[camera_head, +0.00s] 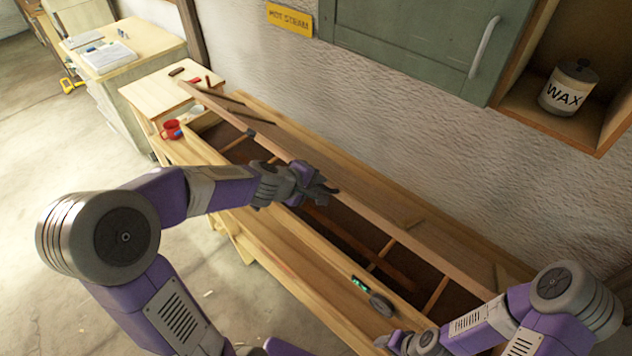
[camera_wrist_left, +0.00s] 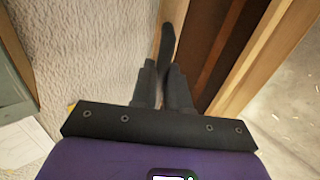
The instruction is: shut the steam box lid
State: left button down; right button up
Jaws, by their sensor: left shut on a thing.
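The steam box is a long wooden trough (camera_head: 255,232) along the wall, with a dark inside and thin cross slats. Its long wooden lid (camera_head: 430,252) stands raised on the wall side, so the inside is open to view. My left gripper (camera_head: 322,188) is at the lid's free edge near mid-length. In the left wrist view its fingers (camera_wrist_left: 164,85) are shut on a dark handle (camera_wrist_left: 167,43); the fingers hide part of it. My right gripper (camera_head: 392,343) is low near the box's front right, and its jaw opening is unclear.
A red mug (camera_head: 172,130) is by the box's far left end, near a small wooden table (camera_head: 150,95). A green cabinet (camera_head: 420,40) and a shelf with a wax tin (camera_head: 567,88) hang above. Floor at left is mostly clear.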

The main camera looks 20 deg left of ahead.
pick_arm(q)
jog(key=shift+s+d+f, duration=0.1)
jog(key=shift+d+f, duration=0.05)
jog(key=shift+f, duration=0.15)
